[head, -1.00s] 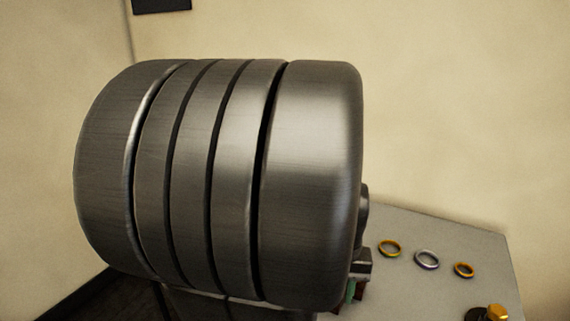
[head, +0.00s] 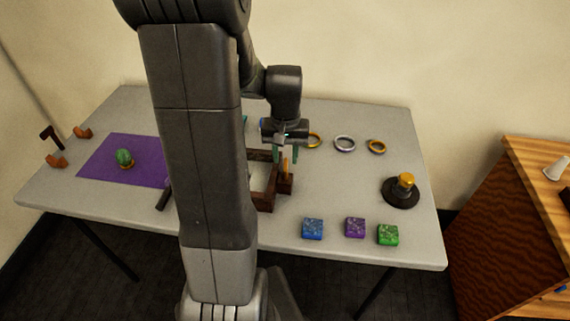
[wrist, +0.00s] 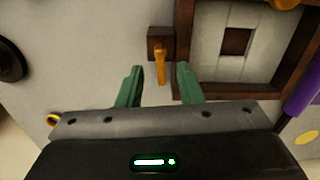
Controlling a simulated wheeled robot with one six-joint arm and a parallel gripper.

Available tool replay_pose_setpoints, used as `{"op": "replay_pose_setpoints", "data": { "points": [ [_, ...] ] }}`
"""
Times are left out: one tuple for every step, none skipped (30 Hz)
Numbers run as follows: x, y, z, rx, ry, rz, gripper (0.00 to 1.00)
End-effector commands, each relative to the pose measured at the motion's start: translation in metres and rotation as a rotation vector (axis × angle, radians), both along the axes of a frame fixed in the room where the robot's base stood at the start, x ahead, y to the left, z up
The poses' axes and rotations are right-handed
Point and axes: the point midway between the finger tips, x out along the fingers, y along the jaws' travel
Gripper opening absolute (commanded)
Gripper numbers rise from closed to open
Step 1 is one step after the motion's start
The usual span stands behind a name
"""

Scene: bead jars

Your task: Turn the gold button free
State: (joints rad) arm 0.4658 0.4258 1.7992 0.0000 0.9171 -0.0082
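The gold button (wrist: 160,65) is a narrow gold bar on a small brown block (wrist: 153,38) beside a brown wooden frame (wrist: 184,62). In the wrist view its long side points towards my gripper, and it does not visibly cross the frame. In the head view the button (head: 285,166) stands out below my gripper (head: 284,154). In the wrist view my gripper (wrist: 160,70) is open, with one green finger on each side of the button and a gap to each. The frame (head: 266,203) holds a pale panel with a dark square; my arm hides its left part.
Several rings lie behind, one silver (head: 344,144). A gold knob on a black base (head: 404,190) stands at right. Blue (head: 313,229), purple (head: 355,228) and green (head: 388,235) blocks lie in front. A purple mat (head: 105,165) with a green object is at left.

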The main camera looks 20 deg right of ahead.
Motion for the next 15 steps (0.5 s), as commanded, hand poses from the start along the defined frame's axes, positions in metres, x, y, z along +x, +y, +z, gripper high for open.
{"op": "replay_pose_setpoints", "data": {
  "points": [
    [-0.001,0.001,-0.010,0.002,0.004,0.000,0.33],
    [-0.001,0.001,-0.015,0.003,0.005,0.000,0.33],
    [-0.001,0.000,-0.020,0.002,0.004,0.000,0.33],
    [-0.001,0.000,-0.024,0.002,0.004,0.000,0.33],
    [0.000,0.000,-0.027,0.001,0.003,0.000,0.33],
    [0.000,0.000,-0.031,0.001,0.002,0.000,0.33],
    [0.000,0.000,-0.033,0.001,0.002,0.000,0.33],
    [0.000,0.000,-0.035,0.000,0.001,0.000,0.33],
    [0.000,0.000,-0.037,0.000,0.001,0.000,0.33],
    [0.000,0.000,-0.039,0.000,0.001,0.000,0.33],
    [0.000,0.000,-0.039,0.000,0.001,0.000,0.33],
    [0.000,0.000,-0.040,0.000,0.001,0.000,0.33],
    [0.000,0.000,-0.040,0.000,0.001,0.000,0.33],
    [0.000,0.000,-0.041,0.000,0.000,0.000,0.33],
    [0.000,0.000,-0.041,0.000,0.000,0.000,0.33]
  ]
}}
